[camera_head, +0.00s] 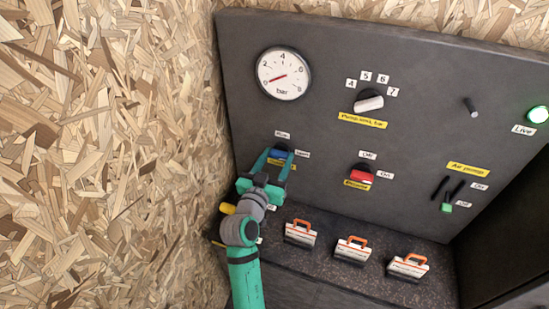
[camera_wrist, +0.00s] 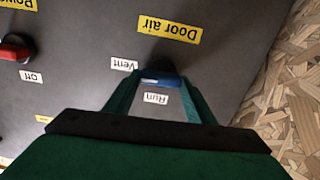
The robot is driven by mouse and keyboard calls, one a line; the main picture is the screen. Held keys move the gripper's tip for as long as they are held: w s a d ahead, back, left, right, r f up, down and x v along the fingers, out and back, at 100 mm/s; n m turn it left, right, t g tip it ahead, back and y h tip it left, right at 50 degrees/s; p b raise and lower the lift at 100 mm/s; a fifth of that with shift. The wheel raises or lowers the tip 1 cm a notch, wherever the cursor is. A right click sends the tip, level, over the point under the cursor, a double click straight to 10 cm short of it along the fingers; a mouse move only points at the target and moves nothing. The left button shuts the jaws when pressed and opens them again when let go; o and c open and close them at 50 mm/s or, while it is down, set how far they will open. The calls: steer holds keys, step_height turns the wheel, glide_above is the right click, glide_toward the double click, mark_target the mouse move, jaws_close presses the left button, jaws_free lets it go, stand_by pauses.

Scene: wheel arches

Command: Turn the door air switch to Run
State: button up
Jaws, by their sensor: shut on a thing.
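The door air switch has a blue handle (camera_wrist: 160,80) on a dark round base. In the head view the switch (camera_head: 279,153) is at the panel's lower left, partly hidden by my gripper (camera_head: 276,160). In the wrist view, which is upside down to the panel, my gripper (camera_wrist: 159,84) has one finger at each side of the blue handle and is shut on it. The handle lies roughly crosswise, with one end toward the Vent label (camera_wrist: 124,64). The Run label (camera_wrist: 157,98) is between the fingers in that view. The yellow Door air label (camera_wrist: 168,27) is clear.
A red switch (camera_head: 361,176) with Off and On labels is right of my gripper. Above it are a pressure gauge (camera_head: 284,73) and a white selector knob (camera_head: 368,101). Several orange-handled items (camera_head: 300,232) stand on the ledge below. A chipboard wall (camera_head: 110,150) rises close on the left.

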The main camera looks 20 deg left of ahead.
steer(key=n, duration=0.4)
steer(key=shift+s+a+n, duration=0.1)
steer(key=shift+a+n, duration=0.15)
steer(key=shift+n, duration=0.05)
steer(key=n, duration=0.4)
steer(key=shift+a+n, duration=0.1)
steer(key=shift+n, duration=0.2)
steer(key=n, duration=0.6)
steer(key=shift+f, duration=0.15)
steer(key=shift+n, duration=1.1)
steer(key=shift+w+a, duration=0.1)
steer(key=shift+w, duration=0.1)
steer(key=shift+s+a, duration=0.15)
steer(key=shift+a, duration=0.1)
steer(key=shift+d, duration=0.1)
steer(key=shift+d+f, duration=0.1)
